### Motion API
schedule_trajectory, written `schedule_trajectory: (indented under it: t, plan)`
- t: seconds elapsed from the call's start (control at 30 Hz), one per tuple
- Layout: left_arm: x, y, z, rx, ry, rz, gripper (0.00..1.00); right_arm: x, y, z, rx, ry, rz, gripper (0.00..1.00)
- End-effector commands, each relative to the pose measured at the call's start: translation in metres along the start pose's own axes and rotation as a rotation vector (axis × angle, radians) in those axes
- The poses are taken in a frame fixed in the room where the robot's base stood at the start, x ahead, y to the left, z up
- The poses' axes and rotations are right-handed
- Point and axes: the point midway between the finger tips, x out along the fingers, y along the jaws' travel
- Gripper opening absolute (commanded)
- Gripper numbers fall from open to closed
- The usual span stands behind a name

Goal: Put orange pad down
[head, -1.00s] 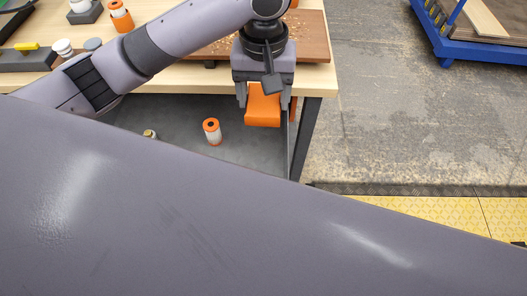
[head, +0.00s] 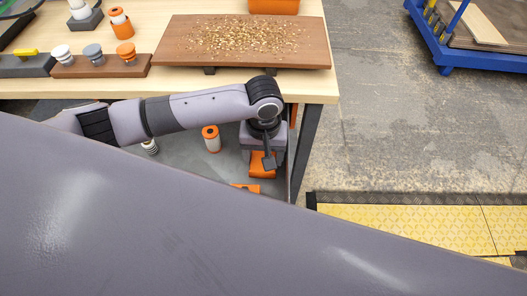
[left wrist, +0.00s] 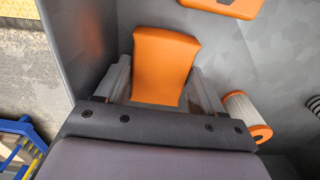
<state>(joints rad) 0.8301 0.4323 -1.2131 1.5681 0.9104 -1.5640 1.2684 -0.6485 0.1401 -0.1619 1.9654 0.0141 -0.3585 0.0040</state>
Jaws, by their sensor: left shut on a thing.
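The orange pad (head: 262,166) is in my left gripper (head: 263,154), low over the grey lower shelf (head: 183,160) of the workbench, near its right side. In the left wrist view the pad (left wrist: 165,62) sits between the two fingers of my left gripper (left wrist: 160,88), which is shut on it. The pad's lower part is hidden by the gripper. I cannot tell whether the pad touches the shelf. A second orange piece (head: 246,188) lies on the shelf close by, partly hidden in the head view; it also shows in the left wrist view (left wrist: 232,5). My right gripper is not in view.
A grey side wall (left wrist: 75,35) bounds the shelf. On the bench top, a brown board (head: 180,45) carries wood chips. A blue cart (head: 447,62) stands at the far right.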

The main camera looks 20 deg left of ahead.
Motion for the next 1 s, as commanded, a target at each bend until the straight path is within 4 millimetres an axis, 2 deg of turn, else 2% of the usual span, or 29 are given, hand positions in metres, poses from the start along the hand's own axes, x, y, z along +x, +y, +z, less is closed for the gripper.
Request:
schedule_trajectory:
  t: [0.37,0.4,0.43,0.47,1.0]
  plan:
    - [0.005,0.000,0.000,0.001,-0.001,0.001,0.44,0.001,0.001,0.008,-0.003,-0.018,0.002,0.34]
    - [0.004,0.000,0.000,0.001,0.000,0.001,0.81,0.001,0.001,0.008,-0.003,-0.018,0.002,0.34]
    - [0.004,0.000,0.000,0.001,0.000,0.001,0.91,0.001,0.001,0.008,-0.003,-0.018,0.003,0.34]
    - [0.004,0.000,0.000,0.001,0.000,0.002,0.94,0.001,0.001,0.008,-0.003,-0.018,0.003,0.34]
    - [0.006,0.003,0.001,0.007,0.001,0.008,0.94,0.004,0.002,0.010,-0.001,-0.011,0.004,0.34]
